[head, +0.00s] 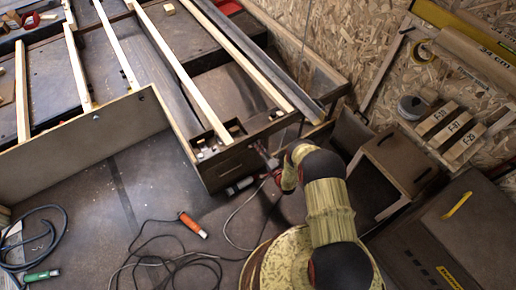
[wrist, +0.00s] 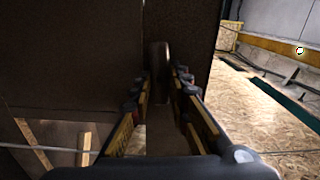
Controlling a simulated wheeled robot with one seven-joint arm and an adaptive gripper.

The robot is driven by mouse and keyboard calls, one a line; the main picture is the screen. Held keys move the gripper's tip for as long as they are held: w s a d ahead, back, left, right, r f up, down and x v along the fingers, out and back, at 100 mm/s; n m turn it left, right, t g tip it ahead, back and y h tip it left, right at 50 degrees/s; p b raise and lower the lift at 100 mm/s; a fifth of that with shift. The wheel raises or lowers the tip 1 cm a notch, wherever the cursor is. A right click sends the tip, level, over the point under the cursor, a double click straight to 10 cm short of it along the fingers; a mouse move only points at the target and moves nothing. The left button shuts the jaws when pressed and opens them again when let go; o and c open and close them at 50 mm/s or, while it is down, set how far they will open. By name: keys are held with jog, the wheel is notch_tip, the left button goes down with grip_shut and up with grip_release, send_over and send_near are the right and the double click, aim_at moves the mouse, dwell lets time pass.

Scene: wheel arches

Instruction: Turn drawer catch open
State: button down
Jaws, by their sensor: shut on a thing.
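The drawer catch (wrist: 158,58) is a dark, upright, rounded piece in the wrist view, set against a brown panel. My gripper (wrist: 158,84) has its two yellow-and-black fingers on either side of it and is shut on it. In the head view my gripper (head: 269,163) reaches the right end of a dark brown drawer front (head: 232,162). The catch is hard to make out there, behind my fingers and wrist. Whether it is turned cannot be told.
Long wooden slats (head: 180,70) lie across the frame at upper left. Brown boxes (head: 400,160) stand close to the right of my arm. An orange-handled tool (head: 192,225) and loose cables (head: 165,262) lie on the floor. The floor at left centre is mostly clear.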

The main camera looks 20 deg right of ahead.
jog(key=shift+d+m, duration=0.1)
jog(key=shift+m, duration=0.5)
jog(key=c, duration=1.7)
grip_release()
jog(key=shift+s, duration=0.1)
jog(key=v, duration=1.1)
jog(key=shift+s+d, duration=0.1)
jog(key=shift+s, duration=0.25)
